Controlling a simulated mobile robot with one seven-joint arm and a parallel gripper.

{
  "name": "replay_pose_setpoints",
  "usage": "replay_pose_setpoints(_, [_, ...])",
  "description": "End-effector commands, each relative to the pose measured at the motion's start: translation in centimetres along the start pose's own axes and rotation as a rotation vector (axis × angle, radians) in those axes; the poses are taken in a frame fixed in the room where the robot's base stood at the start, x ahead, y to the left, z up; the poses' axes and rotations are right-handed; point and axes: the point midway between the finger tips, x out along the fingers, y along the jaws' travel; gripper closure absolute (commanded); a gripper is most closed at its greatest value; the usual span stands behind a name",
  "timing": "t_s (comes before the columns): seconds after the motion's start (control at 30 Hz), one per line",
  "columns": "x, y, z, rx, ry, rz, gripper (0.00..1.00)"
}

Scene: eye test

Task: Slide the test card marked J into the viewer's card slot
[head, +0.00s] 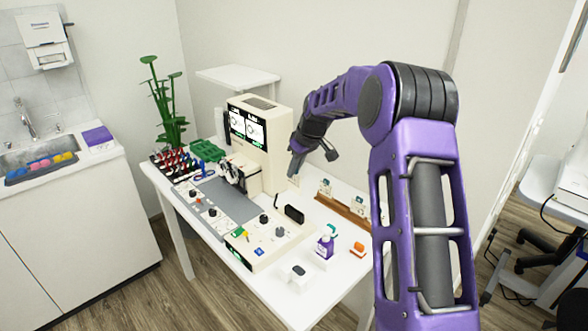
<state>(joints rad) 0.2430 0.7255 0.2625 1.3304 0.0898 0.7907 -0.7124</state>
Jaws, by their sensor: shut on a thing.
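My gripper (295,172), at the end of my purple arm, points down just right of the viewer and is shut on a small pale card (293,182). The card's marking is too small to read, so I cannot tell whether it is J. The viewer (270,151) is a cream upright cabinet with two lit screens on its front. I cannot make out its card slot. Other pale cards (326,186) stand upright in a brown rack (341,208) to the right of the gripper.
A green plant (168,105) and a rack of colourful items (176,164) stand left.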

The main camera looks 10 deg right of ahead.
Motion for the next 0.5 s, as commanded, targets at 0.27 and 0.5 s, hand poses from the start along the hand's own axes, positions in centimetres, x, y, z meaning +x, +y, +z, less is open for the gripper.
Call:
replay_pose_setpoints(0.27, [0.7, 0.0, 0.3, -0.001, 0.000, -0.001, 1.00])
replay_pose_setpoints(0.5, [2.8, 0.0, 1.2, -0.002, -0.001, -0.002, 1.00])
